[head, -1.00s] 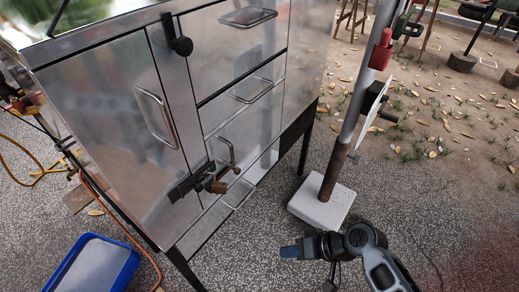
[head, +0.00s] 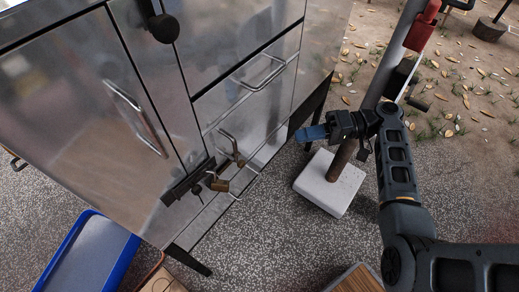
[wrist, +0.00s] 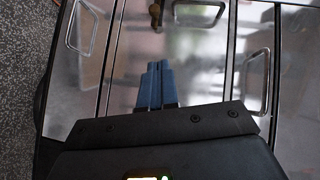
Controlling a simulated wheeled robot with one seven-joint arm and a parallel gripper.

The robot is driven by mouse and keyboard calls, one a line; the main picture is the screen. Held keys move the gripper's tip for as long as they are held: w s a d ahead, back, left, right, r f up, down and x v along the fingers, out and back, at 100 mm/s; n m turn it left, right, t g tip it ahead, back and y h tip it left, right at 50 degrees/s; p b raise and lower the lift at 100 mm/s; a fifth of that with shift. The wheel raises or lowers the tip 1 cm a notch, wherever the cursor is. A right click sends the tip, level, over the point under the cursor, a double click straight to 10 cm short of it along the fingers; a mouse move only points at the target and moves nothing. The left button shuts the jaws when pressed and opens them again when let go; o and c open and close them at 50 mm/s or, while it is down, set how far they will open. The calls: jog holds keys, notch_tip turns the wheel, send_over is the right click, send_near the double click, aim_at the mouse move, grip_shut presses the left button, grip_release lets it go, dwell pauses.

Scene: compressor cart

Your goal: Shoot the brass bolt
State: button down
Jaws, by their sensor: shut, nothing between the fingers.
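A dark bolt fitting (head: 187,183) is on the lower front of the shiny metal cabinet (head: 70,110), at the foot of the tall left door. A small brass-coloured piece (head: 219,185) sits at its right end; whether this is the bolt or a hanging lock I cannot tell. A brass-coloured piece (wrist: 154,12) also shows at the top edge of the wrist view. My gripper (head: 312,133) is right of the bolt, apart from it, with its blue fingers pointing left. The blue fingers (wrist: 157,80) are together and empty in the wrist view.
Bar handles stand out from the left door (head: 137,117) and drawer (head: 260,75). A dark round knob (head: 163,28) is above. A post on a white block (head: 330,183) stands close to my arm. A blue tray (head: 125,255) lies lower left. Paving below the bolt is open.

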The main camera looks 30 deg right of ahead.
jog(key=shift+a, duration=0.1)
jog(key=s+a+f+p+x, duration=0.1)
jog(key=s+x, duration=0.1)
jog(key=x, duration=1)
jog(key=shift+a+p, duration=0.35)
jog(key=shift+a, duration=0.1)
jog(key=shift+s, duration=0.1)
jog(key=shift+s+a+p, duration=0.2)
jog(key=shift+s+a, duration=0.05)
jog(key=shift+a, duration=0.6)
jog(key=shift+s+a+p, duration=0.2)
jog(key=shift+s+a, duration=0.1)
jog(key=shift+a, duration=0.55)
